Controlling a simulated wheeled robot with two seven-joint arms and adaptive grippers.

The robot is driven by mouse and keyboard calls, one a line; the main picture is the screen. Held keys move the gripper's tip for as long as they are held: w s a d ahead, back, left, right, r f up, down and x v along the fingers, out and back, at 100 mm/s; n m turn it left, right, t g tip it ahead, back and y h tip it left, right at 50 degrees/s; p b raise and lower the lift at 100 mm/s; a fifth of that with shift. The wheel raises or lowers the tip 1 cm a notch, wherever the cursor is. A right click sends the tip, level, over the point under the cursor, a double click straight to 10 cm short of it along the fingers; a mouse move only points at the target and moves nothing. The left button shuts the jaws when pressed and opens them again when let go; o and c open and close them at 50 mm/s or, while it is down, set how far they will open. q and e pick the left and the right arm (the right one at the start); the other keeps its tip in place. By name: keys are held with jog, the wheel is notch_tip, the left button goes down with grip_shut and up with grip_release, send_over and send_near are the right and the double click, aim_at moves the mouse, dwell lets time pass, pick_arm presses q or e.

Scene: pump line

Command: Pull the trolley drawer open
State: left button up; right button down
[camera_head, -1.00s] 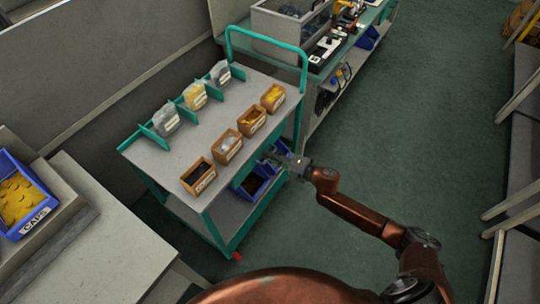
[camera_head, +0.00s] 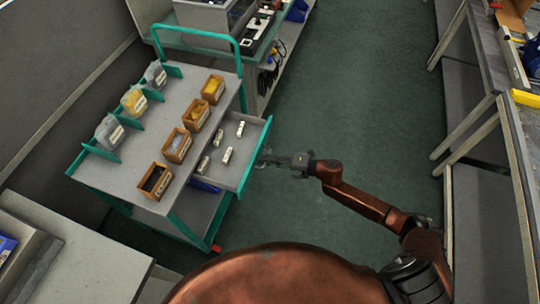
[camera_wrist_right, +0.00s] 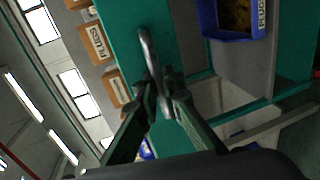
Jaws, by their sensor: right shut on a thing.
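The trolley (camera_head: 120,178) stands left of centre in the head view, with a grey top and green frame. Its drawer (camera_head: 238,150) is pulled out to the right and shows several small white items (camera_head: 227,155) inside. My right gripper (camera_head: 268,158) is at the drawer's front. In the right wrist view the gripper (camera_wrist_right: 160,90) is shut on the metal drawer handle (camera_wrist_right: 150,55), in front of the green drawer front (camera_wrist_right: 183,70). My left gripper is not in view.
Several brown boxes (camera_head: 177,146) and clear bags (camera_head: 110,132) sit on the trolley top. A blue bin (camera_wrist_right: 235,20) shows in the wrist view. Benches stand at the left (camera_head: 80,262) and right (camera_head: 480,60). The green floor (camera_head: 340,100) right of the trolley is clear.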

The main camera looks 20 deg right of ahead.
jog(key=shift+s+d, duration=0.2)
jog(key=shift+s, duration=0.2)
jog(key=c, duration=2.3)
grip_release()
jog(key=shift+c, duration=0.2)
jog(key=shift+d, duration=0.1)
jog(key=v, duration=1.2)
